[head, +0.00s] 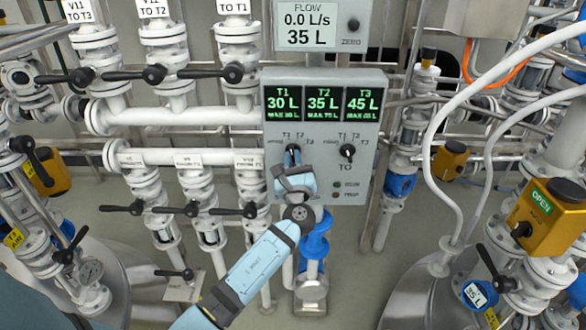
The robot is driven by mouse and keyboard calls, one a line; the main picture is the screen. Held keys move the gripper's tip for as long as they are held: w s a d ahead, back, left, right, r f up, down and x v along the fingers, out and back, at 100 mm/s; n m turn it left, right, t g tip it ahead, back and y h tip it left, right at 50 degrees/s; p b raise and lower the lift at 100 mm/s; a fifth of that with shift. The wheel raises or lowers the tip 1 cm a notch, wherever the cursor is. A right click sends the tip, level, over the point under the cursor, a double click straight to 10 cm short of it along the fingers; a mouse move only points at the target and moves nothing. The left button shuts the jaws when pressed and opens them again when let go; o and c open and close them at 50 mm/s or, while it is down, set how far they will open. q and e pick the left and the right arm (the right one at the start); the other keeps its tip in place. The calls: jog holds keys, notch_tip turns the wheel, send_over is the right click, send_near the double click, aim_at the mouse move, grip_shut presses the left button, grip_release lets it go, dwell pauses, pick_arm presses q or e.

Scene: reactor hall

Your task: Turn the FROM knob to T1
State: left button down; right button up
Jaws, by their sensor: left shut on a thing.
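The control panel (372,95) shows green readings of T1 30 L, T2 35 L and T3 45 L. Below them are two selector knobs. The left one, the FROM knob (292,148), is mostly hidden by my left gripper (292,159), which is shut on it. The word under this knob is covered, and I cannot tell which mark its pointer faces. My right gripper is not in view.
A flow display (308,24) reads 0.0 L/s and 35 L above the panel. White pipes with black-handled valves (192,208) stand close on the left. A blue pipe fitting (315,240) is below the panel. A yellow actuator marked OPEN (549,218) is at right.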

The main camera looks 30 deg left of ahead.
pick_arm(q)
jog(key=shift+n+g+y+b, duration=0.4)
jog(key=shift+n, duration=0.5)
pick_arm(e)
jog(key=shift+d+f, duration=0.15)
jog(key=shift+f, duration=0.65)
pick_arm(q)
jog(key=c, duration=1.2)
grip_release()
jog(key=shift+o, duration=0.2)
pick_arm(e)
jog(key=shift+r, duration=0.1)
pick_arm(q)
jog(key=shift+s+d+f, duration=0.2)
jog(key=shift+s+d, duration=0.05)
jog(key=b+v, duration=0.2)
jog(key=v, duration=1.1)
jog(key=shift+b, duration=0.35)
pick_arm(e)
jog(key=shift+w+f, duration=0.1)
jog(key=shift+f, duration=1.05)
